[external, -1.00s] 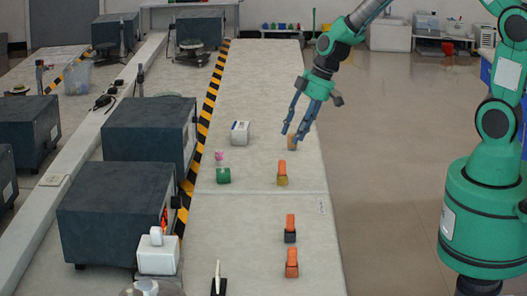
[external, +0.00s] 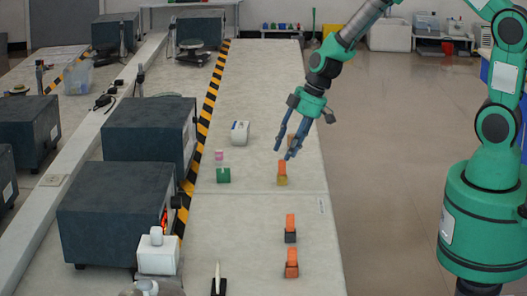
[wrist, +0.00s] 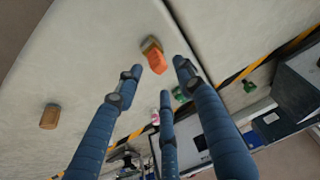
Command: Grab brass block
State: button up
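A brass-yellow block (external: 282,181) with an orange piece (external: 282,167) on top stands on the pale table, right of the green block. My gripper (external: 284,154) is open and empty, with its blue fingers pointing down just above and behind the orange piece. In the wrist view, the brass block (wrist: 150,43) and its orange top (wrist: 155,61) show just beyond the spread fingertips of my gripper (wrist: 160,77). I see no clear contact. A plain brown block (wrist: 49,116) lies apart at the left of the wrist view; my fingers partly hide it in the external view.
A green block (external: 223,175), a pink item (external: 219,155) and a white box (external: 240,132) stand to the left. Two more orange-topped blocks, one dark-based (external: 290,236) and one orange-brown (external: 291,270), stand nearer the camera. A striped strip (external: 207,110) runs along the table.

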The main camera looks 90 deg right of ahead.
aim_at(282, 161)
jog(key=shift+b+x, duration=0.3)
jog(key=shift+x, duration=1.4)
grip_shut()
